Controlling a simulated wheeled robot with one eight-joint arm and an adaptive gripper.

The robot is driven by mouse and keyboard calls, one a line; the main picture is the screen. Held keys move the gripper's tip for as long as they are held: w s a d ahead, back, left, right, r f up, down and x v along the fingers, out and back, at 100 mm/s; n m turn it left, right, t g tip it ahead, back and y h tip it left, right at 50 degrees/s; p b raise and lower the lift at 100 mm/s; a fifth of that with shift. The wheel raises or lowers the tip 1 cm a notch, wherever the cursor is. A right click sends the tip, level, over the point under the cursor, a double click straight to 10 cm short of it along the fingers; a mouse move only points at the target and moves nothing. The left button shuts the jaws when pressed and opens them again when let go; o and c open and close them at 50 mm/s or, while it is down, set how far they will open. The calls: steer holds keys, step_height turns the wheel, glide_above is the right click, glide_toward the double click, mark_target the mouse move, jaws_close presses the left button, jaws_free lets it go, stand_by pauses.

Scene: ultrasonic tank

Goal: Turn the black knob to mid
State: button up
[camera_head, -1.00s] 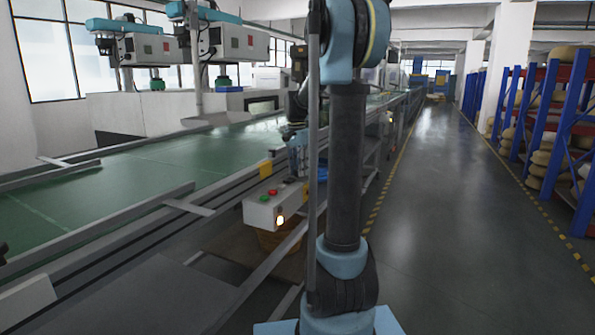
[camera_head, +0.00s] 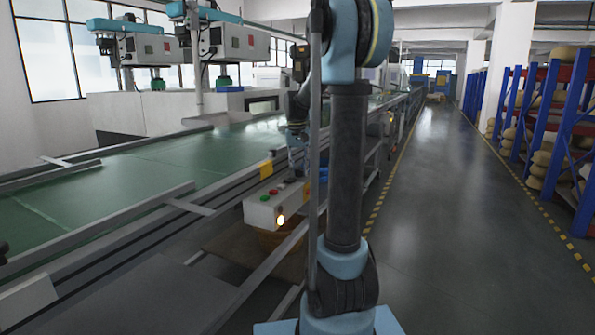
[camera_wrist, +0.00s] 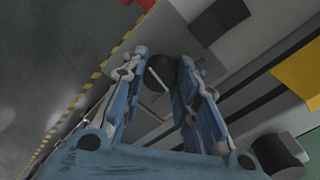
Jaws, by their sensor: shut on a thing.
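The black knob (camera_wrist: 161,72) is a dark round piece between my fingertips in the wrist view. In the head view, my gripper (camera_head: 297,163) is small and partly hidden behind my arm. It is at the grey control box (camera_head: 262,213), which has a green button, a red button and a lit lamp. The knob cannot be made out there.
A green conveyor (camera_head: 150,165) with metal rails runs along the left. A yellow block (camera_wrist: 298,74) is on the right in the wrist view. The aisle floor (camera_head: 440,220) is clear, with blue racks (camera_head: 575,140) beyond it.

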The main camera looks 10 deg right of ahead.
steer(key=shift+w+n, duration=0.15)
steer(key=shift+n, duration=0.75)
steer(key=o, duration=1.1)
steer(key=r, duration=1.2)
steer(key=shift+a, duration=0.35)
